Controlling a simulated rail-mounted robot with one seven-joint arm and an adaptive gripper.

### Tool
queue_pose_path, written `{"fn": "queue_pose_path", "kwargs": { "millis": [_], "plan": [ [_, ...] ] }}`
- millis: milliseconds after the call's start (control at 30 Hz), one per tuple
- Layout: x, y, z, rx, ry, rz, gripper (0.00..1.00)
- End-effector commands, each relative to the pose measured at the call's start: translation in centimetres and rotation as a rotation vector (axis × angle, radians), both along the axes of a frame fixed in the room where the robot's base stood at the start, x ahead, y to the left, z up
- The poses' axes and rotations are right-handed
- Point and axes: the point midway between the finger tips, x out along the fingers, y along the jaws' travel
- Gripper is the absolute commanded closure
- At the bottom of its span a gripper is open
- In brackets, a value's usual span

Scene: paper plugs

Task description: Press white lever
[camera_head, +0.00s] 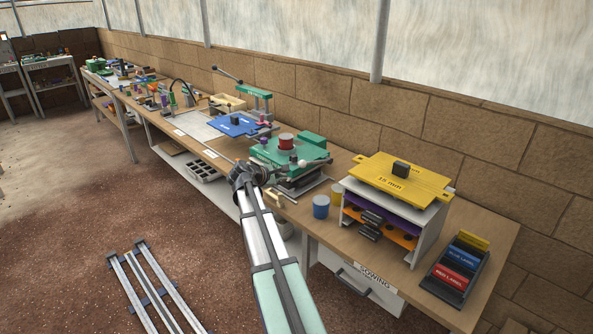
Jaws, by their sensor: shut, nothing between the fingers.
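A green press-like machine (288,153) stands on the long bench with a red cylinder (286,141) on top. At its front a pale, whitish knob (302,163) sits by a thin rod that runs right to a dark end; this looks like the white lever, though it is small. My gripper (240,172) is at the bench's front edge, left of the green machine and apart from the pale knob. It is shut and empty. Its fingertips are small and dark, so their exact direction is hard to tell.
A blue plate (234,124) and a second green machine (261,102) stand further back. To the right are a blue cup (321,206), a yellow plate (401,177) on a white stand, and a black label tray (459,270). Floor rails (150,290) lie at lower left.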

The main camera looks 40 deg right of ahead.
Motion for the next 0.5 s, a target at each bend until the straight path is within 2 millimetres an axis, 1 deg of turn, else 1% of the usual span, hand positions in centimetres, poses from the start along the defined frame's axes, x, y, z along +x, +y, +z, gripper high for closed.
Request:
{"fn": "queue_pose_path", "kwargs": {
  "millis": [33,100,200,333,500],
  "plan": [
    [0.7,-0.6,0.8,-0.048,0.067,0.037,1.0],
    [0.8,-1.0,1.4,-0.103,0.161,0.083,1.0],
    [0.8,-1.3,2.0,-0.152,0.258,0.132,1.0],
    [0.8,-1.3,2.1,-0.17,0.322,0.169,1.0],
    [0.8,-1.3,2.0,-0.173,0.344,0.18,1.0]
  ]
}}
